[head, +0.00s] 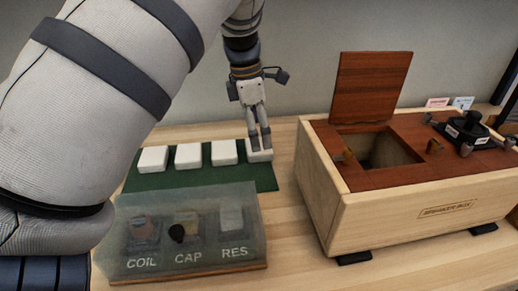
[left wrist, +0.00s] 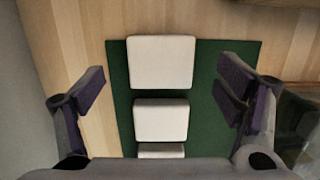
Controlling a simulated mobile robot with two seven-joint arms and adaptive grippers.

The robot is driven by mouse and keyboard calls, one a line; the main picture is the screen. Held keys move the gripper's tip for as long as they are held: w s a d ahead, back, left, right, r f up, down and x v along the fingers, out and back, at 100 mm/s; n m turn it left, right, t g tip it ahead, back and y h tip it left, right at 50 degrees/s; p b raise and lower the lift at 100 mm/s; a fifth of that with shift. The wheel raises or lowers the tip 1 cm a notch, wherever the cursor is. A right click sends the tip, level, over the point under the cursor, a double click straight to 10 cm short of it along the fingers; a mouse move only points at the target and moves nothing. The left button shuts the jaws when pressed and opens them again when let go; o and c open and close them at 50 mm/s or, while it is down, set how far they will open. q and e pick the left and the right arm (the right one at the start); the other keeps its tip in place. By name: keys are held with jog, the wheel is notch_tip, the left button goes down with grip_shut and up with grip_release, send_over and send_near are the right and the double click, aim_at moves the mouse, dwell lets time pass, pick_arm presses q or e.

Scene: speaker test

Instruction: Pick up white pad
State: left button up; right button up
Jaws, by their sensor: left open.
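Several white pads lie in a row on a green mat (head: 200,180): the far left pad (head: 153,159), the second pad (head: 188,156), the third pad (head: 224,152) and the far right pad (head: 260,156). My left gripper (head: 260,146) points down at the far right pad, its fingertips over or beside it; contact cannot be told. In the left wrist view, my left gripper (left wrist: 163,85) is open, its fingers wide apart on either side of the row. An upper pad (left wrist: 160,62) and a middle pad (left wrist: 161,121) lie between them; a lower one is partly hidden. My right gripper is out of view.
A translucent case (head: 190,240) labelled COIL, CAP and RES stands in front of the mat. A wooden speaker box (head: 420,215) with its lid (head: 371,85) raised stands at the right. A black round part (head: 467,128) sits on its top.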

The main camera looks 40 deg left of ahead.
pick_arm(q)
notch_tip(320, 180, down, 3)
jog(key=shift+s+f, duration=0.15)
jog(key=shift+f, duration=0.3)
jog(key=c, duration=0.8)
jog(key=shift+r, duration=0.15)
jog(key=shift+r, duration=0.35)
jog(key=r, duration=0.3)
jog(key=shift+d+r, duration=0.35)
jog(key=shift+d, duration=0.05)
jog(key=s+d+r+p, duration=0.1)
jog(key=s+d+r, duration=0.1)
jog(key=s+d, duration=0.1)
jog(key=s+d+r+p, duration=0.1)
jog(key=s+d+r, duration=0.1)
jog(key=d+r, duration=0.1)
jog(key=s+d+r+p, duration=0.1)
jog(key=s+d+r, duration=0.2)
jog(key=d, duration=0.1)
jog(key=shift+s+d+r, duration=0.1)
jog(key=shift+s+r, duration=0.05)
jog(key=shift+s, duration=0.15)
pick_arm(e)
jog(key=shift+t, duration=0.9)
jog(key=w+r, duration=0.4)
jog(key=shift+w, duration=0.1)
